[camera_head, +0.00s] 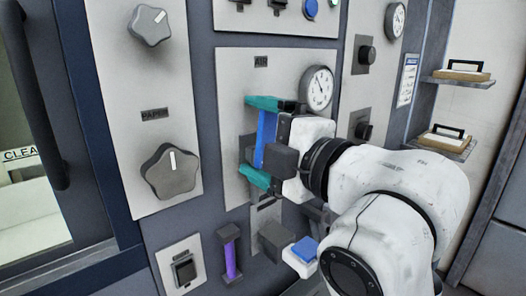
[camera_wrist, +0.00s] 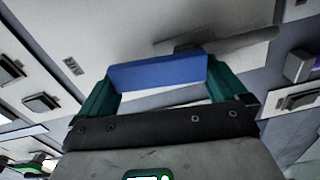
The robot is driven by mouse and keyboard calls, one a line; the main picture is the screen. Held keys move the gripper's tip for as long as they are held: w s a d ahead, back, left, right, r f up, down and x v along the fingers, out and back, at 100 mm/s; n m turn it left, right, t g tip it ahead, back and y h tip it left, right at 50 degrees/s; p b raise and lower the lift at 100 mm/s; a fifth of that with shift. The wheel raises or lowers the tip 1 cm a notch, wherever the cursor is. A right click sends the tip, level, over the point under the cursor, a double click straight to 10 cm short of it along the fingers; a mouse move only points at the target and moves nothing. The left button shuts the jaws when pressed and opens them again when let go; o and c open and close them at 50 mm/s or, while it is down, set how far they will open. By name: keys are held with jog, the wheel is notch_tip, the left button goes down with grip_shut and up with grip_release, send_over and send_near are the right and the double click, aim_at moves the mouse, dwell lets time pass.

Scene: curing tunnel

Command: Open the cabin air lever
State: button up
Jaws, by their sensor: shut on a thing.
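The cabin air lever has a blue bar handle (camera_head: 266,138) and stands out from the light grey panel labelled AIR. My gripper (camera_head: 252,138) has teal fingers, one above and one below the blue handle, and is shut on it. In the wrist view the blue handle (camera_wrist: 158,72) spans the space between both fingers of my gripper (camera_wrist: 160,76). The lever's dark mount is mostly hidden behind the handle and fingers. How far the lever is turned I cannot tell.
A round gauge (camera_head: 318,87) sits right of the handle, close to my upper finger. A knob labelled PAPER (camera_head: 171,172) is to the left. A purple handle (camera_head: 230,257) and another blue-topped control (camera_head: 305,248) are below. Shelves with trowel-like tools (camera_head: 462,72) are at the right.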

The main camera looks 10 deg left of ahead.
jog(key=shift+s+a+f+n+b, duration=0.15)
jog(key=shift+s+f+n+b, duration=0.1)
jog(key=shift+n+b, duration=0.45)
jog(key=o, duration=1.1)
jog(key=shift+c, duration=0.2)
jog(key=v, duration=1)
jog(key=shift+s+d, duration=0.25)
jog(key=shift+d, duration=0.1)
jog(key=shift+r, duration=0.15)
